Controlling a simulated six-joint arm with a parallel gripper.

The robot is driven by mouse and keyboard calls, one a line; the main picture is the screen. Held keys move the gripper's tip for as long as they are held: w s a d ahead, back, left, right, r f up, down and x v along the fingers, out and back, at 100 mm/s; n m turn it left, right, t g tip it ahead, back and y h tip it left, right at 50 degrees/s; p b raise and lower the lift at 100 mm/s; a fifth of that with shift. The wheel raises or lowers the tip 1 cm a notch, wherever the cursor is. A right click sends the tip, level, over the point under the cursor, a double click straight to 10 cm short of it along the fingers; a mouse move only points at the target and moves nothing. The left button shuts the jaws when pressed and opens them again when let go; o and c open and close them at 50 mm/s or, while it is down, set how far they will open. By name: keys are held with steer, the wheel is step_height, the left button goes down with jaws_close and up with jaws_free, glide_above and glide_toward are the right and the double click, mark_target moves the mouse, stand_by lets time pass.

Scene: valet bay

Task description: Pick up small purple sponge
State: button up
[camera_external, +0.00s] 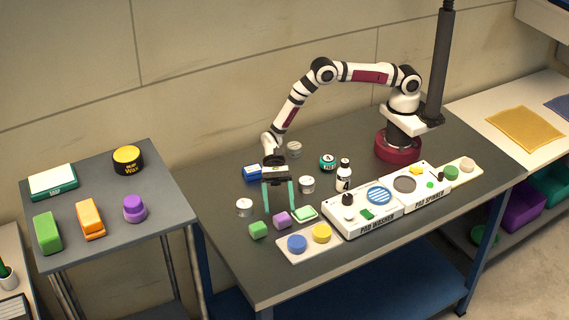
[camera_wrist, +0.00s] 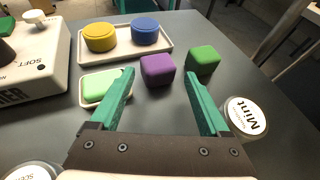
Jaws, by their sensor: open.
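The small purple sponge (camera_external: 282,219) is a rounded cube on the dark table, between a green cube and a pale green block. In the wrist view the purple sponge (camera_wrist: 158,70) sits ahead of my gripper, between the lines of the two fingers and a little beyond their tips. My gripper (camera_external: 279,212) has two teal fingers, spread apart and pointing down toward the table. In the wrist view my gripper (camera_wrist: 158,73) is open with nothing between its fingers.
A green cube (camera_wrist: 202,60) is close to the sponge's right, and a pale green block on a dish (camera_wrist: 104,88) to its left. A tray (camera_wrist: 165,54) with yellow and blue discs lies beyond. A Mint tin (camera_wrist: 245,117) stands beside the right finger. The pad washer (camera_external: 365,219) stands right.

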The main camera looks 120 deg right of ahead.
mark_target(282, 217)
steer(key=x, duration=0.5)
steer(key=shift+s+a+r, duration=0.1)
steer(key=shift+s+a, duration=0.05)
steer(key=shift+s, duration=0.05)
steer(key=c, duration=1)
steer(key=shift+r, duration=0.1)
